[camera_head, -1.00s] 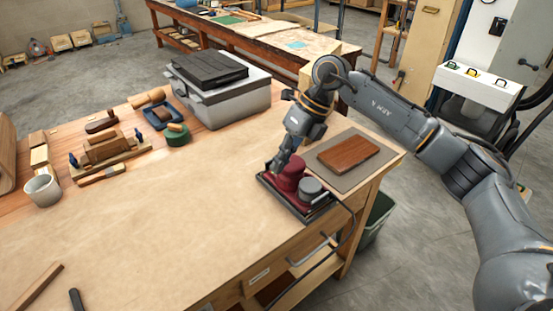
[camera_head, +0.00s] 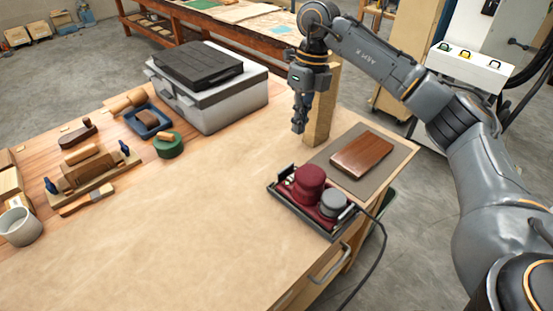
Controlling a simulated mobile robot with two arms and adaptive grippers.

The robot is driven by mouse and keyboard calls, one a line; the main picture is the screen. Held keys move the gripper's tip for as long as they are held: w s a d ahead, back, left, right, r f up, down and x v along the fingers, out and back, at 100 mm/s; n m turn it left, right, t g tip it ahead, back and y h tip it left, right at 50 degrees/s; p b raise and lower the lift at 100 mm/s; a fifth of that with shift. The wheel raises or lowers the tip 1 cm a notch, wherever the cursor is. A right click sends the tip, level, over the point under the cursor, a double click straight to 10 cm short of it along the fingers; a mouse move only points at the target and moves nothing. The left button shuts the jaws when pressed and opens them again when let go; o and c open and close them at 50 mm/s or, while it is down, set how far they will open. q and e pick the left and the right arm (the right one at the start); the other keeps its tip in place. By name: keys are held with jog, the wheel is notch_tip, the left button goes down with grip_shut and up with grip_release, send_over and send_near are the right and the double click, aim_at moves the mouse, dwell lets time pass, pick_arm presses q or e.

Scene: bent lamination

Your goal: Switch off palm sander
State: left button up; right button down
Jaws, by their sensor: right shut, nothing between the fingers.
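The palm sander (camera_head: 309,184) has a dark red body with a grey cylinder beside it. It sits in a shallow dark tray (camera_head: 318,222) near the right edge of the workbench. A black cord runs from it over the bench edge. Its switch is too small to make out. My right gripper (camera_head: 298,130) is shut and empty, pointing down above and behind the sander, apart from it. My left gripper is not in view.
A brown wooden block (camera_head: 362,152) lies on a grey mat (camera_head: 398,160) right of the sander. A grey case (camera_head: 215,104) stands behind. Wooden tools, a green round container (camera_head: 168,150) and a grey cup (camera_head: 20,227) are at left. The bench's middle is clear.

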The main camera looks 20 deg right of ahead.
aim_at(290, 178)
jog(key=f+p, duration=0.1)
jog(key=f, duration=0.3)
jog(key=s+a+f+p, duration=0.1)
jog(key=f, duration=0.3)
jog(key=a+f+p, duration=0.1)
jog(key=f+p, duration=0.1)
jog(key=f, duration=0.2)
jog(key=shift+s+f, duration=0.15)
jog(key=shift+f, duration=0.55)
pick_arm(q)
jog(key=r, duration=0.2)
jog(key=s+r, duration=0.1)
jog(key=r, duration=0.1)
pick_arm(e)
jog(key=shift+a+f, duration=0.1)
